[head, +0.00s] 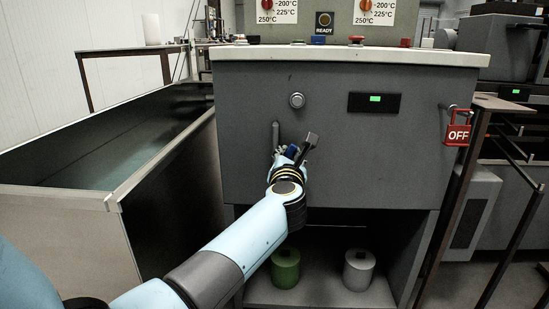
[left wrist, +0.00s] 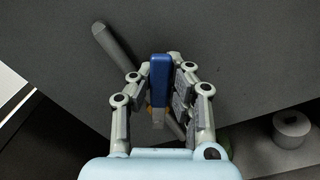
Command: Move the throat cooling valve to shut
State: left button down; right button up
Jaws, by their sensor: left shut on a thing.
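The throat cooling valve is on the front of the grey cabinet. It has a blue lever (head: 291,151) and a grey pipe (head: 275,133) that rises just behind it. In the left wrist view the blue lever (left wrist: 160,82) stands at an angle to the pipe (left wrist: 113,43), which runs from upper left to lower right. My left gripper (head: 297,150) is shut on the blue lever, with a finger on each side of it. The valve body is mostly hidden behind the fingers and lever. My right gripper is out of view.
The cabinet front (head: 350,150) has a round button (head: 296,100) and a green-lit display (head: 374,102). A red OFF lock (head: 458,127) hangs at right. A long metal trough (head: 60,205) stands at left. Green (head: 285,268) and grey (head: 358,270) canisters sit on the shelf below.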

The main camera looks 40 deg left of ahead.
pick_arm(q)
jog(key=shift+d, duration=0.1)
jog(key=shift+w+d+f+m+p, duration=0.15)
jog(key=shift+d+f+m, duration=0.05)
jog(key=shift+m, duration=0.35)
jog(key=shift+w+d+f+m+p, duration=0.1)
jog(key=shift+d+f+m+p, duration=0.1)
jog(key=shift+m, duration=0.35)
jog(key=shift+w+d+f+m, duration=0.2)
jog(key=shift+d+f+m, duration=0.15)
jog(key=shift+m, duration=0.65)
jog(key=shift+f+p, duration=0.1)
jog(key=shift+p, duration=0.2)
jog(key=shift+w+d+f+m, duration=0.2)
jog(key=shift+f+m, duration=0.2)
jog(key=shift+m, duration=0.6)
